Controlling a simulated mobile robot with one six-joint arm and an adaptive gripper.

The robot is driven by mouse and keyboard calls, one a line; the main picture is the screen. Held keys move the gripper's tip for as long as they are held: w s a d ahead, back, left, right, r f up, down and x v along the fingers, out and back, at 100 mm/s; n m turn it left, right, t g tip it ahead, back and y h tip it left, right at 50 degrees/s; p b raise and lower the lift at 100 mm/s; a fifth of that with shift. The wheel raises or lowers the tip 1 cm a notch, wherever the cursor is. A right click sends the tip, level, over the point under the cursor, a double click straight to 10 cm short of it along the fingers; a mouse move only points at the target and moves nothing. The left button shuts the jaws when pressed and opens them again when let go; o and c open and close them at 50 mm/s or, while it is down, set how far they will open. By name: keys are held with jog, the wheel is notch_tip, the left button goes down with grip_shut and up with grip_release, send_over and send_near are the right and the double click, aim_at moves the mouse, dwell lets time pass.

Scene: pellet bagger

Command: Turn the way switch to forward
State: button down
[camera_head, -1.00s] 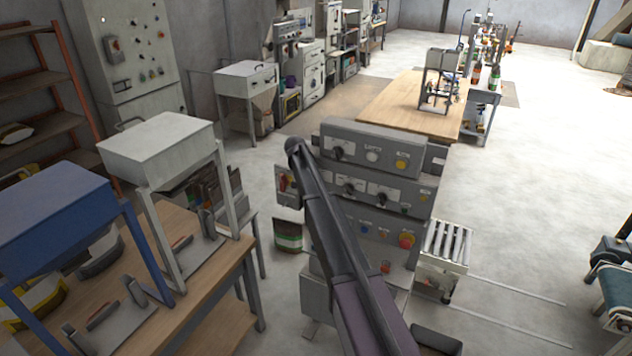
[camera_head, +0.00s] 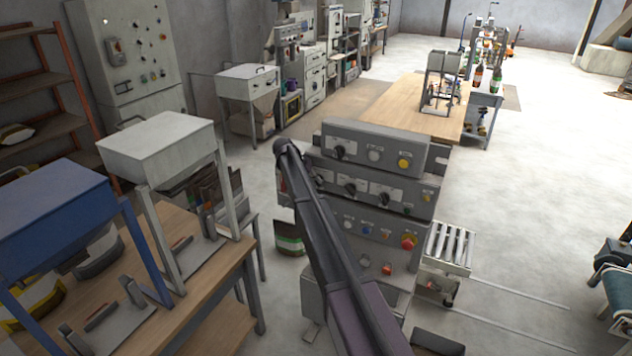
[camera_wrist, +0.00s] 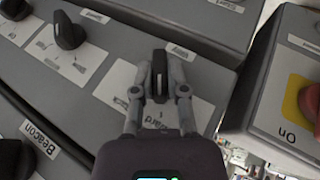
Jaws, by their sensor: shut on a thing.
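In the wrist view, my gripper (camera_wrist: 158,82) is shut on a black knob (camera_wrist: 159,66) on a white plate, with one finger on each side of it. Upside-down lettering on this plate, partly covered by my gripper, ends in "ward", so I take the knob for the way switch. In the head view, the grey panel (camera_head: 372,185) has several black knobs, white labels and coloured buttons. My arm crosses its left side there and hides my gripper, so I cannot tell which of its knobs is held.
In the wrist view, a second black knob (camera_wrist: 68,32) stands to the left. A yellow "On" plate with a reddish button (camera_wrist: 309,104) is at right. In the head view, a roller conveyor (camera_head: 447,247) stands right of the panel.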

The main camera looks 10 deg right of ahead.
jog(key=c, duration=0.7)
grip_release()
jog(key=shift+o, duration=0.2)
jog(key=s+f+n+y+b, duration=0.2)
jog(key=s+f+b, duration=0.1)
jog(key=s, duration=1.2)
jog(key=s+f+n+y+b, duration=0.2)
jog(key=s+f, duration=0.4)
jog(key=s, duration=0.9)
jog(key=s+f+n+y+b, duration=0.2)
jog(key=s+f+y+b, duration=0.1)
jog(key=s, duration=1.3)
jog(key=shift+d+f+y+b, duration=0.3)
jog(key=shift+d+f+b, duration=0.05)
jog(key=shift+f+b, duration=0.35)
